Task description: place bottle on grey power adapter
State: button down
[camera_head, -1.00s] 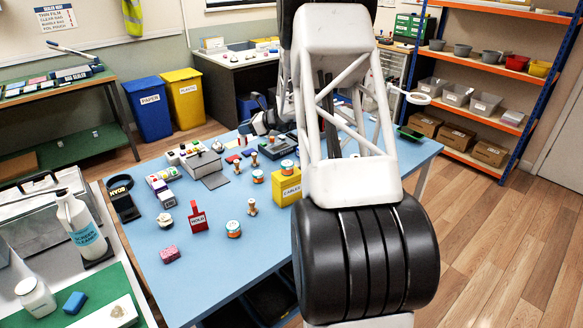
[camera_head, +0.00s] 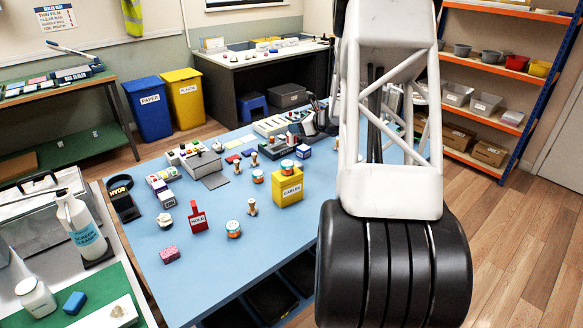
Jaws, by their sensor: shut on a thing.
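My gripper cannot be made out; my large white and black arm fills the right centre and covers the far right part of the blue table (camera_head: 205,262). Whatever my gripper holds does not show either. A white spray bottle (camera_head: 80,228) with a blue label and a smaller white bottle (camera_head: 36,299) stand upright on the left bench. I cannot clearly pick out a grey power adapter. Small dark and grey things crowd the table's far side beside my arm, too small to tell apart.
A yellow box (camera_head: 287,191), a red HOLD sign (camera_head: 197,217), a pink block (camera_head: 169,254) and several small stamps and round tins stand on the table. A black holder (camera_head: 124,204) is at its left edge. The table's front middle is clear.

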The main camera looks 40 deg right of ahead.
aim_at(295, 141)
jog(key=shift+f, duration=3.1)
jog(key=shift+f, duration=1.9)
jog(key=shift+f, duration=0.1)
jog(key=c, duration=1)
grip_release()
jog(key=shift+o, duration=0.2)
